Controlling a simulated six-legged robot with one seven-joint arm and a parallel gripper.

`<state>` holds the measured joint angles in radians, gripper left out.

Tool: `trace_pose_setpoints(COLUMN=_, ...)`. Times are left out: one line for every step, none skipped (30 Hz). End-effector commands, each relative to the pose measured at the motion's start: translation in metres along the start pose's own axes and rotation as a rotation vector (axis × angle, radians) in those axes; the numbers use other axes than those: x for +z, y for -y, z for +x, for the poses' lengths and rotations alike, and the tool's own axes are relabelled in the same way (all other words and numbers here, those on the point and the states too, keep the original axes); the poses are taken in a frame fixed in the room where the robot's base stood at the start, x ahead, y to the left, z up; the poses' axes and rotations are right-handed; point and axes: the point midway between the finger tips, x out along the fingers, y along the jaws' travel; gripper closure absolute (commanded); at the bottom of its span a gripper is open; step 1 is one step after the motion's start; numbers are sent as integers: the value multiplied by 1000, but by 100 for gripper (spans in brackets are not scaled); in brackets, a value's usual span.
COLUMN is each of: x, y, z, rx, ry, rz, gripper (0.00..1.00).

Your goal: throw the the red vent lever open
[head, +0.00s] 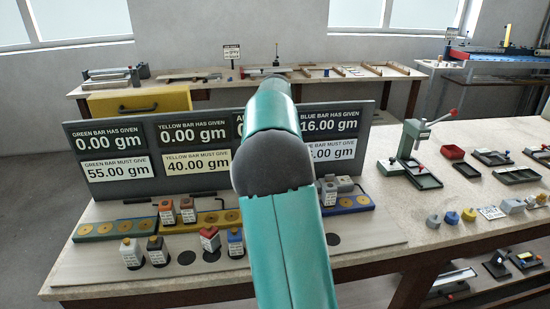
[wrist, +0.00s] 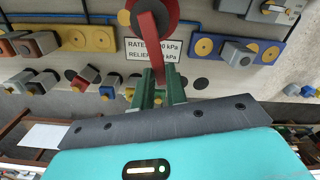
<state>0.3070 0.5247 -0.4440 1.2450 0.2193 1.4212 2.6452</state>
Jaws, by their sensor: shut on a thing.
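The red vent lever (wrist: 151,40) shows in the wrist view as a flat red arm. It runs down from a round red and grey hub (wrist: 150,14) at the top edge to between my fingers. My gripper (wrist: 159,82), with green fingers, is shut on the lever's lower end. In the head view my teal arm covers the middle of the board, so the lever and my gripper are hidden there.
A rated and relief pressure label (wrist: 152,50) lies behind the lever. Yellow and blue bars with round discs (wrist: 235,45) flank it, with several small blocks (wrist: 30,45) at left. A dark sign panel (head: 150,150) stands behind the board. A green press (head: 412,138) stands at right.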

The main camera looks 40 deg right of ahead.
Motion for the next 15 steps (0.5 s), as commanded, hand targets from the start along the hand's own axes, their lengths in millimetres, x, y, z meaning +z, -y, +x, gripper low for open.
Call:
trace_pose_setpoints(x=1, y=-2, z=0, rx=1, ry=3, rz=-3, gripper=100)
trace_pose_setpoints(x=1, y=-2, z=0, rx=1, ry=3, rz=-3, gripper=100)
trace_pose_setpoints(x=1, y=-2, z=0, rx=1, ry=3, rz=-3, gripper=100)
trace_pose_setpoints(x=1, y=-2, z=0, rx=1, ry=4, rz=-2, gripper=100)
trace_pose_setpoints(x=1, y=-2, z=0, rx=0, ry=4, rz=-2, gripper=100)
trace_pose_setpoints(x=0, y=-2, z=0, rx=0, ry=4, rz=-2, gripper=78)
trace_pose_setpoints(x=0, y=-2, z=0, rx=0, ry=4, rz=-2, gripper=72)
trace_pose_setpoints(x=0, y=-2, z=0, rx=0, ry=4, rz=-2, gripper=66)
trace_pose_setpoints(x=0, y=-2, z=0, rx=0, ry=4, rz=-1, gripper=64)
trace_pose_setpoints(x=0, y=-2, z=0, rx=0, ry=4, rz=-1, gripper=64)
trace_pose_setpoints(x=0, y=-2, z=0, rx=-1, ry=4, rz=-1, gripper=64)
trace_pose_setpoints(x=0, y=-2, z=0, rx=-1, ry=4, rz=-1, gripper=64)
trace_pose_setpoints(x=0, y=-3, z=0, rx=-1, ry=4, rz=-1, gripper=64)
trace_pose_setpoints(x=0, y=-3, z=0, rx=-1, ry=4, rz=-1, gripper=64)
trace_pose_setpoints(x=-1, y=-3, z=0, rx=-1, ry=3, rz=-1, gripper=64)
